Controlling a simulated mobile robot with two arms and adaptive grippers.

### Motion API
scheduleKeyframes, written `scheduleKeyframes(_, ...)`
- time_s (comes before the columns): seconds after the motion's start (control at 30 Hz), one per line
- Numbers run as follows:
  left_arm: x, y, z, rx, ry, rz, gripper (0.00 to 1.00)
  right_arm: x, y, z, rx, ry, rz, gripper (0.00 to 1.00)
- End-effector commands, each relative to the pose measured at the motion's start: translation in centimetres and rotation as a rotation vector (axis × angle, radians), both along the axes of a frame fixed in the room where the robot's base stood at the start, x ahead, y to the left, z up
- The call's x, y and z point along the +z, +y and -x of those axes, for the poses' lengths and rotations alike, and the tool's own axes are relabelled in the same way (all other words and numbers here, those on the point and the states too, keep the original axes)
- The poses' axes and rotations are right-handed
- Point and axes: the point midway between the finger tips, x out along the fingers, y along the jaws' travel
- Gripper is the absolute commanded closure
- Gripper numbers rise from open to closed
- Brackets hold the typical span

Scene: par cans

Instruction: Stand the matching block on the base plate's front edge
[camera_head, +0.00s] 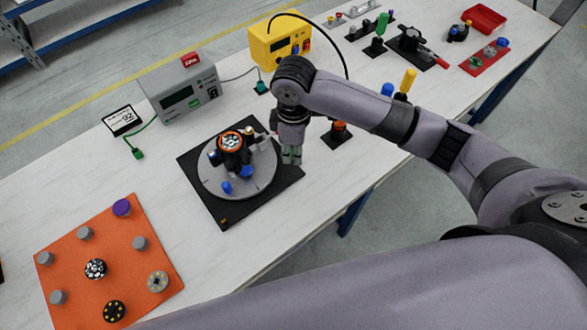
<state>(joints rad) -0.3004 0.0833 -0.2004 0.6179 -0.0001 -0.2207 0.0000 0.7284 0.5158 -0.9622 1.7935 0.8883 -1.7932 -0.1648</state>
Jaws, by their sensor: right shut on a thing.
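The base plate (274,194) is a dark square on the white table and carries a round grey disc (254,187). On the disc stand a dark fixture with an orange ring and patterned top (232,141) and small blue pieces (227,187). A small orange mark (223,221) is near the plate's lower corner. My right gripper (291,156) points down by the plate's upper right side, shut on a small greenish thing mostly hidden by the fingers. I cannot tell whether it is the matching block or touches the plate. My left gripper is not in view.
An orange board (70,268) with several round pieces lies at lower left. A grey instrument box (180,92) and yellow box (280,40) stand behind. An orange-topped dark part (338,132) is right of the gripper. Bare table (165,200) lies left of the plate.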

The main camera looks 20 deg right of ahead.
Motion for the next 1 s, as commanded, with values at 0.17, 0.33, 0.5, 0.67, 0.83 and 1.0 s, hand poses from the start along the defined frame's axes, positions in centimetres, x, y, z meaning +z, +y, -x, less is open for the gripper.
scheduleKeyframes(0.17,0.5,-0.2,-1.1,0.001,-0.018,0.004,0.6,-4.0,-0.1,0.1,-0.001,0.003,0.002,0.99)
scheduleKeyframes(0.33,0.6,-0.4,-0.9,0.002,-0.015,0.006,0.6,-5.6,0.0,0.0,-0.002,-0.001,0.0,0.99)
scheduleKeyframes(0.5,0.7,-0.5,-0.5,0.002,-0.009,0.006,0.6,-7.9,0.0,0.1,-0.002,0.002,0.002,0.99)
scheduleKeyframes(0.67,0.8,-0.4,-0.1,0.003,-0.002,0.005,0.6,-9.7,0.0,0.0,-0.001,0.0,0.001,0.99)
scheduleKeyframes(0.83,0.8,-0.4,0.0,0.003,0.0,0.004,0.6,-10.0,0.0,0.0,-0.001,-0.002,0.0,0.99)
scheduleKeyframes(1.0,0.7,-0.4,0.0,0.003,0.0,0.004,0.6,-10.1,0.0,0.0,-0.001,-0.001,0.0,0.99)
